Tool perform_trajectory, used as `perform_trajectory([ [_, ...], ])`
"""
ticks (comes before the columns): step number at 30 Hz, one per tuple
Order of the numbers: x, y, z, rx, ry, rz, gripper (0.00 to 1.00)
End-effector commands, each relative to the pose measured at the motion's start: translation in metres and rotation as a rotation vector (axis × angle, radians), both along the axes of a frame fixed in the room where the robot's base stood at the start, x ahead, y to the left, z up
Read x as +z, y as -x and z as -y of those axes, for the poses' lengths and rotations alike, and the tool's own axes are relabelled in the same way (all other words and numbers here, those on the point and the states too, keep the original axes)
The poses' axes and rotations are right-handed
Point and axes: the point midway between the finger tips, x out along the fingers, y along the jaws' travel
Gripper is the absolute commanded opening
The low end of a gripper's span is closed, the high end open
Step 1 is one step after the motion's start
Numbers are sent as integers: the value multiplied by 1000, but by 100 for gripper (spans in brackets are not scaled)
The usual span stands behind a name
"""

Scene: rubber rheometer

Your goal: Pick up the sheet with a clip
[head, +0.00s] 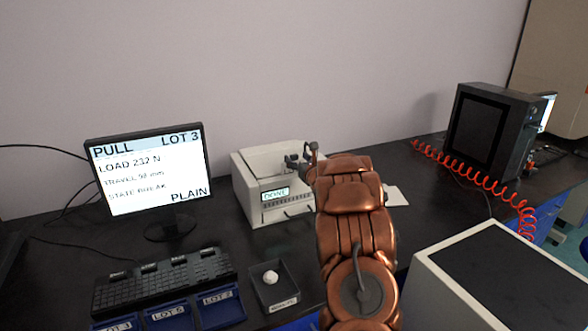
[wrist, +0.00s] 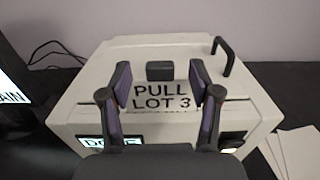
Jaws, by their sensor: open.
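A white sheet printed "PULL LOT 3" (wrist: 161,97) lies on top of the white printer-like machine (wrist: 85,105), between my fingers in the wrist view. A small black block (wrist: 160,70), which may be the clip, sits at the sheet's far edge. My gripper (wrist: 161,82) is open, with its two purple-padded fingers on either side of the lettering; I cannot tell whether they touch the sheet. In the head view my gripper (head: 300,160) is over the machine (head: 245,190), and the sheet is hidden there.
Loose white cards (wrist: 295,152) lie right of the machine. A black handle (wrist: 224,55) stands on its far right. A monitor (head: 150,175) reading "PULL LOT 3", blue lot bins (head: 168,316) and a black tray (head: 275,288) with a white ball are to the left. A grey cabinet (head: 440,285) is front right.

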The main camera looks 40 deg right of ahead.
Motion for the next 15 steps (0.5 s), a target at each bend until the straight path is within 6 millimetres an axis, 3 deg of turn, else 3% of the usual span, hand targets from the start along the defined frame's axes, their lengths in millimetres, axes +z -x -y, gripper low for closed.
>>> perform_trajectory([
  [9, 2, -28, 9, 2, -2, 2, 62],
  [15, 0, -32, 11, 1, -2, 2, 62],
])
